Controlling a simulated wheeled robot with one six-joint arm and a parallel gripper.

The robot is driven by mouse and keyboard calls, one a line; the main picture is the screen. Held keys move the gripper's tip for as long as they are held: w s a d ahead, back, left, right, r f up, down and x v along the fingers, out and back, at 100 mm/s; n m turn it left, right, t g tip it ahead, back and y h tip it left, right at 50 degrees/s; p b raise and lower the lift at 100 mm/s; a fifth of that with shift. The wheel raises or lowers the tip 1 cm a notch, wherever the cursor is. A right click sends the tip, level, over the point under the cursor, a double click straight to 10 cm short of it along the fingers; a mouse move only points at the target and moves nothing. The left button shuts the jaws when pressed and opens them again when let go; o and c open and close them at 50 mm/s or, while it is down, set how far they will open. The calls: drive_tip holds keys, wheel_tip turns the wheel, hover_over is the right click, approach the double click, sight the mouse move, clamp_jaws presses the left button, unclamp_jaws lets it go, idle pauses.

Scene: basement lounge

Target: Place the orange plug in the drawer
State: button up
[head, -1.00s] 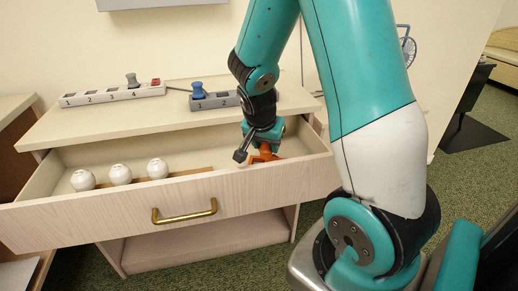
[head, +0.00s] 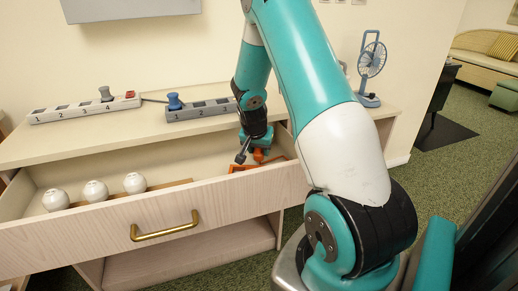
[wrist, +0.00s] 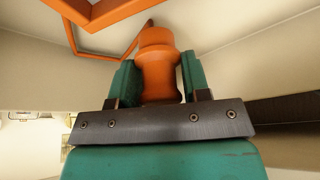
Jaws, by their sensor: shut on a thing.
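The orange plug (wrist: 158,65) is between the green fingers of my gripper (wrist: 158,80) in the wrist view; its top end points away from the palm. In the head view my gripper (head: 258,149) is at the right part of the open drawer (head: 95,232), and the plug (head: 259,156) shows as a small orange patch below the fingers. An orange frame (head: 238,168) lies in the drawer beside the plug; its bars also show at the top of the wrist view (wrist: 100,47). I cannot tell whether the plug touches the drawer floor.
Three white round bulbs (head: 95,191) stand in the drawer's left part by a wooden strip. A white power strip (head: 75,111) and a grey one (head: 205,109), with plugs in them, lie on the cabinet top. A blue fan (head: 371,65) stands at its right end.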

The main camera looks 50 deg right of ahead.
drive_tip(key=shift+f+b, duration=0.4)
drive_tip(key=shift+f, duration=0.25)
drive_tip(key=o, duration=1)
drive_tip(key=shift+c, duration=0.2)
drive_tip(key=shift+r, duration=0.1)
